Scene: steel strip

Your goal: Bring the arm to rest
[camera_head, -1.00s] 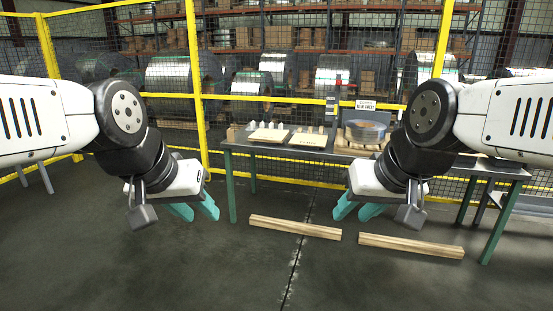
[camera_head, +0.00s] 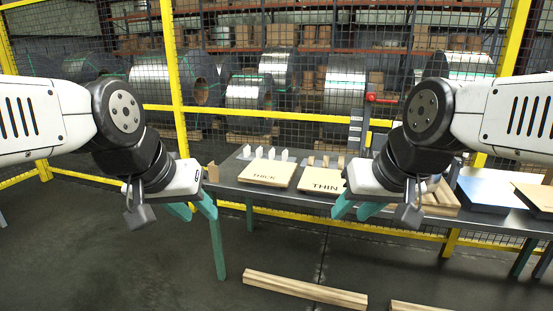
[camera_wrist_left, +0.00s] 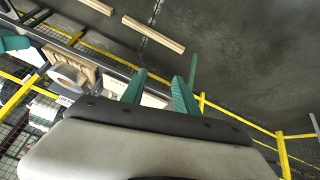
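My left gripper (camera_head: 194,211) hangs at the left in the head view, its two teal fingers apart with nothing between them. The same fingers show apart and empty in the left wrist view (camera_wrist_left: 159,92). My right gripper (camera_head: 354,211) hangs in front of the table's middle in the head view, its teal fingers also apart and empty. Both arms are bent and held up at the sides, nearly mirroring each other. Neither gripper is seen touching anything.
A table (camera_head: 232,186) with green legs stands ahead, bearing a THICK board (camera_head: 267,173), a THIN board (camera_head: 322,182), small upright pieces and a blue-topped panel (camera_head: 488,187). Wooden beams (camera_head: 305,290) lie on the floor. A yellow-framed mesh fence (camera_head: 178,100) stands behind.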

